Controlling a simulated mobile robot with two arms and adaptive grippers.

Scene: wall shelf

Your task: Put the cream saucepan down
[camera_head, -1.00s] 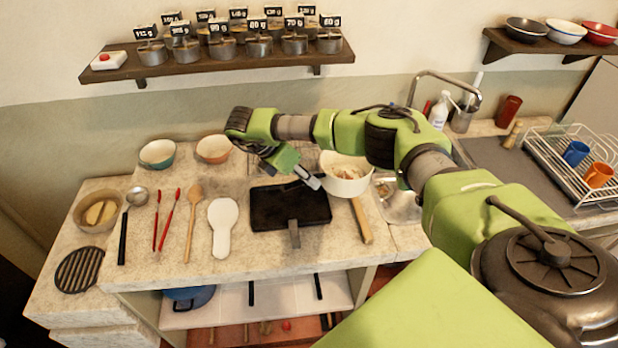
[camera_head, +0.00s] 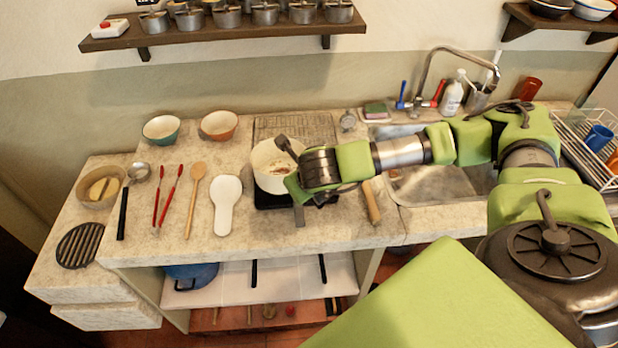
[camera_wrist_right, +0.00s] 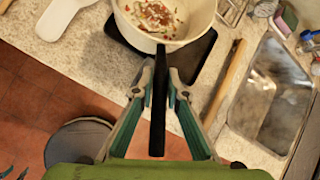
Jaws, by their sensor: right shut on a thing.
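The cream saucepan (camera_head: 268,180) is over the black square plate (camera_head: 262,201) on the counter; I cannot tell whether its base touches it. Reddish-brown bits lie inside the pan, and it looks upright. My right gripper (camera_wrist_right: 158,80) is shut on the pan's dark handle (camera_wrist_right: 158,112), in the right wrist view. The cream saucepan (camera_wrist_right: 190,18) and the black plate (camera_wrist_right: 196,62) also show there, with the plate's edges visible around the pan. In the head view my wrist hides the fingertips. My left gripper is not in view.
A white spoon rest (camera_head: 226,200) lies left of the plate. A wooden-handled tool (camera_head: 371,204) lies to its right, beside the sink (camera_head: 440,186). A wire rack (camera_head: 300,128) is behind. Two bowls (camera_head: 161,129) (camera_head: 219,125) stand at the back left.

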